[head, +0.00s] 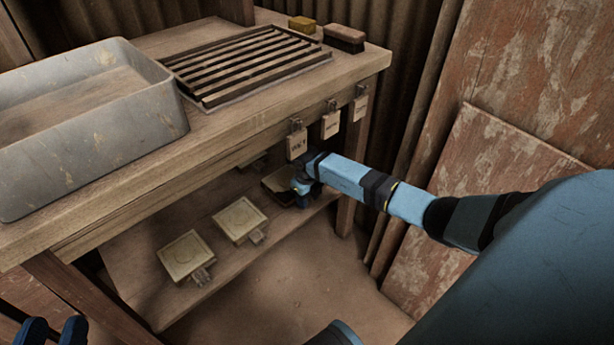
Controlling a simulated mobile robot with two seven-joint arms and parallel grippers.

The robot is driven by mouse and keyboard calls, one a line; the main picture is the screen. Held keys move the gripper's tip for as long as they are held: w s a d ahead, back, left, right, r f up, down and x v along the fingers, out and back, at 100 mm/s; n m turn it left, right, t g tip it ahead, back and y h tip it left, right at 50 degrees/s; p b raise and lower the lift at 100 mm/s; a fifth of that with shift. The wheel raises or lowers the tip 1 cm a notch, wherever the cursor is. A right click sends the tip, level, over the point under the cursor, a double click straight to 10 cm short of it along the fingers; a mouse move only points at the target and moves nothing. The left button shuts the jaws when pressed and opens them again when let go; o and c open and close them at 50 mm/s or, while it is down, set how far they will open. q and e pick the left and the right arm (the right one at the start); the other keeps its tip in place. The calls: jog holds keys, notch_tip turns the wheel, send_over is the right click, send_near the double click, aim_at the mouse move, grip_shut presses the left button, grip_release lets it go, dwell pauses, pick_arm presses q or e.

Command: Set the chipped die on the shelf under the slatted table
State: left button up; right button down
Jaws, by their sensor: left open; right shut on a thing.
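The slatted table is a wooden bench whose top (225,117) carries a slatted rack (245,62). Its low shelf (150,232) lies below. My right gripper (303,188) reaches under the tabletop and is shut on a dark-looking square die (277,184) at the right part of the shelf. The gripper partly covers this die; I cannot make out its chip or whether it touches the shelf. Two pale square dies with handles, one in the middle (240,218) and one nearer (187,256), lie on the shelf. My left gripper (53,330) is open and empty at the lower left.
A grey basin (150,110) stands on the tabletop at left. A yellow block (303,24) and a brush (344,37) stand at the back. Several tags (297,145) hang from the front edge above my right gripper.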

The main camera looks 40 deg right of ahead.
notch_tip(320, 180, down, 3)
jog(key=shift+f+b, duration=0.1)
jog(key=shift+b, duration=0.5)
pick_arm(q)
jog(key=shift+w+a+r+m+t, duration=0.25)
jog(key=shift+w+m+t, duration=0.05)
jog(key=shift+m, duration=0.2)
pick_arm(e)
jog(key=c, duration=0.6)
grip_release()
notch_tip(320, 180, up, 3)
jog(key=shift+p, duration=0.95)
notch_tip(320, 180, up, 4)
jog(key=shift+f+p, duration=0.1)
jog(key=shift+p, duration=0.85)
pick_arm(q)
jog(key=s+n, duration=0.1)
jog(key=d+n+g, duration=0.1)
jog(key=shift+s+d+f+n, duration=0.1)
jog(key=shift+s+f+n, duration=0.15)
jog(key=shift+s+n, duration=0.1)
pick_arm(e)
jog(key=shift+r, duration=0.45)
pick_arm(q)
jog(key=shift+f, duration=0.1)
